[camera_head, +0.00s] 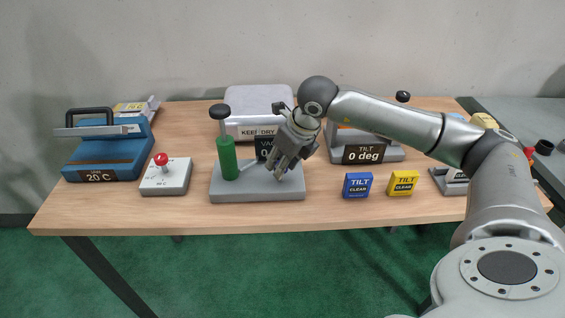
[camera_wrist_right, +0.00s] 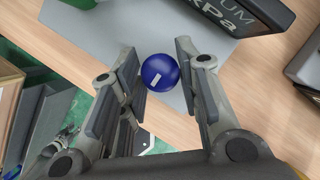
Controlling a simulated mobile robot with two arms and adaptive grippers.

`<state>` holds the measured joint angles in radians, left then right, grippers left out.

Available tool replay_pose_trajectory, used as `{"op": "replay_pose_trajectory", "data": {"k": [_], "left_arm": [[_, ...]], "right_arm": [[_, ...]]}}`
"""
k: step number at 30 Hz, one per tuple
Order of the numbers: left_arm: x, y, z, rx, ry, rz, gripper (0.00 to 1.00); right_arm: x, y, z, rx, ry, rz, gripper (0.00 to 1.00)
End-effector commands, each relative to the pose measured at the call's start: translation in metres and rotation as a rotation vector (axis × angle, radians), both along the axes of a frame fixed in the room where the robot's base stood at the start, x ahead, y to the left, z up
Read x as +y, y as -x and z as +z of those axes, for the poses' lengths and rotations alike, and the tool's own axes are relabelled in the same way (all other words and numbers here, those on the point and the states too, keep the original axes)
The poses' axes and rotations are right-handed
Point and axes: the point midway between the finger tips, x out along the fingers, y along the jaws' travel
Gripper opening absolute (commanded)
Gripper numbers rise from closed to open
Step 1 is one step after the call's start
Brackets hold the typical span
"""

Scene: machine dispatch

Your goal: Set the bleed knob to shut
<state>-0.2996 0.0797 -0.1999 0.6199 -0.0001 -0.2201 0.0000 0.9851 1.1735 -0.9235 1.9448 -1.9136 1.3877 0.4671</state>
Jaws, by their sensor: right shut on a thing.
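The bleed knob is a round blue knob (camera_wrist_right: 160,73) with a white mark, seen in the right wrist view on the grey base (camera_wrist_right: 215,42) of the vacuum pump. My right gripper (camera_wrist_right: 163,78) is shut on it, one finger on each side. In the head view my right gripper (camera_head: 280,172) points down over the right part of the pump's grey base (camera_head: 257,194) and hides the knob. The pump has a green cylinder (camera_head: 228,160) with a black-topped plunger and a dark vacuum display (camera_head: 263,146), partly hidden by the gripper. My left gripper is not in view.
On the wooden table (camera_head: 120,216), a red-knobbed grey box (camera_head: 166,184) and a blue device (camera_head: 98,158) stand left of the pump. Right of it are blue (camera_head: 357,186) and yellow (camera_head: 403,183) TILT blocks and a TILT display (camera_head: 364,153). A silver case (camera_head: 259,101) stands behind.

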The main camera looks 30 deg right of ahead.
Motion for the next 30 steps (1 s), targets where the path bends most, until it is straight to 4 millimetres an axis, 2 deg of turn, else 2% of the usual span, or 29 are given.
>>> {"op": "replay_pose_trajectory", "data": {"k": [6, 7, 11, 20, 23, 26, 30], "left_arm": [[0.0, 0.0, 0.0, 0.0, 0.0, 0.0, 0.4], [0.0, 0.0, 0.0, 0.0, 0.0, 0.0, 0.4], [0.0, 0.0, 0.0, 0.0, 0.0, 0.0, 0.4], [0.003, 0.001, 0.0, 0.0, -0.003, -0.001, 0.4], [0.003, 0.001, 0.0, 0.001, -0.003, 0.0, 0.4], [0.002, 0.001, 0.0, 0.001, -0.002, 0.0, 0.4], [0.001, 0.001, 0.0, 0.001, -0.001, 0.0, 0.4]], "right_arm": [[-0.001, -0.001, 0.001, -0.003, 0.0, -0.002, 0.07], [-0.001, -0.001, 0.001, -0.003, 0.0, -0.002, 0.35], [0.0, -0.001, 0.001, -0.002, 0.0, -0.001, 0.52], [0.0, 0.0, 0.001, -0.001, 0.0, 0.0, 0.52], [-0.001, 0.002, 0.006, -0.002, 0.0, 0.0, 0.52], [-0.002, 0.006, 0.019, -0.004, 0.0, 0.0, 0.52], [-0.004, 0.017, 0.046, -0.006, 0.0, 0.0, 0.52]]}}
